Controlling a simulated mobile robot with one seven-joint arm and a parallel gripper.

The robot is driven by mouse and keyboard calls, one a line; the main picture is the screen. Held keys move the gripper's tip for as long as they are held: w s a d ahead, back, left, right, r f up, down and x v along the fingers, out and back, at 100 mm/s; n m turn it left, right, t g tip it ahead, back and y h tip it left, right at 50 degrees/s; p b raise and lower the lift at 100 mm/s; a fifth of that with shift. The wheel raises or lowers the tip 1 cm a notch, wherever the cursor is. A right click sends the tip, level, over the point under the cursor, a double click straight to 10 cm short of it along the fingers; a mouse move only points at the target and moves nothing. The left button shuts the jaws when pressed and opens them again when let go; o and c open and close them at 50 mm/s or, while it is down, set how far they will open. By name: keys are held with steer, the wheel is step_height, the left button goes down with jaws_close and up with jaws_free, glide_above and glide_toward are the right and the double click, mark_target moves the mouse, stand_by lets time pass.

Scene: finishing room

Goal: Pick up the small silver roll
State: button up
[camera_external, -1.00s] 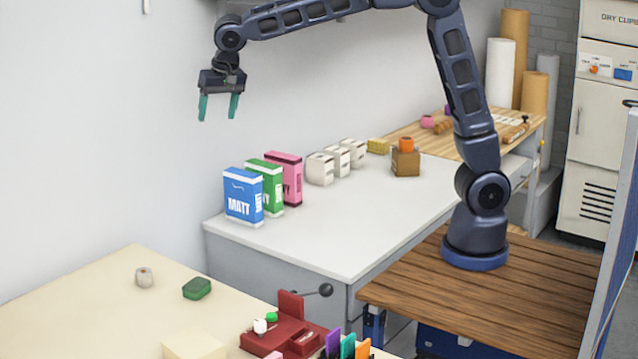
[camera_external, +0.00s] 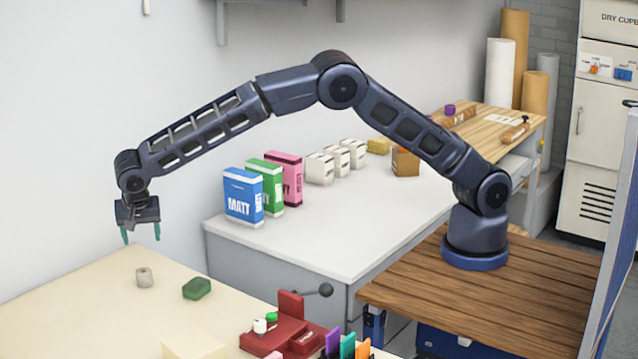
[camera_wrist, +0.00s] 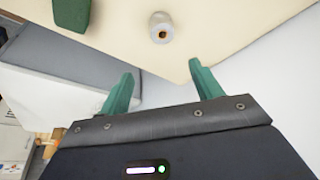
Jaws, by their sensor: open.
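The small silver roll (camera_external: 144,277) stands on the cream table at the lower left. It looks like a short grey cylinder, and the wrist view shows the roll (camera_wrist: 161,26) with an orange-brown core at its centre. My gripper (camera_external: 141,236) has green fingers pointing down. It is open and empty, above and apart from the roll. In the wrist view my gripper's fingers (camera_wrist: 157,80) are spread, with the roll beyond their tips.
A green block (camera_external: 197,288) lies just right of the roll, and it shows in the wrist view (camera_wrist: 72,14). A red fixture (camera_external: 285,337) stands further right on the cream table (camera_external: 75,305). Blue, green and pink boxes stand on the grey bench (camera_external: 330,235) behind.

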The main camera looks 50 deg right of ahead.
mark_target(153, 267)
steer(key=x, duration=0.4)
steer(key=a+x, duration=0.1)
steer(key=x, duration=0.3)
steer(key=s+a+x, duration=0.1)
steer(key=x, duration=0.4)
steer(key=shift+f, duration=0.35)
steer(key=shift+s, duration=0.1)
steer(key=c, duration=1.1)
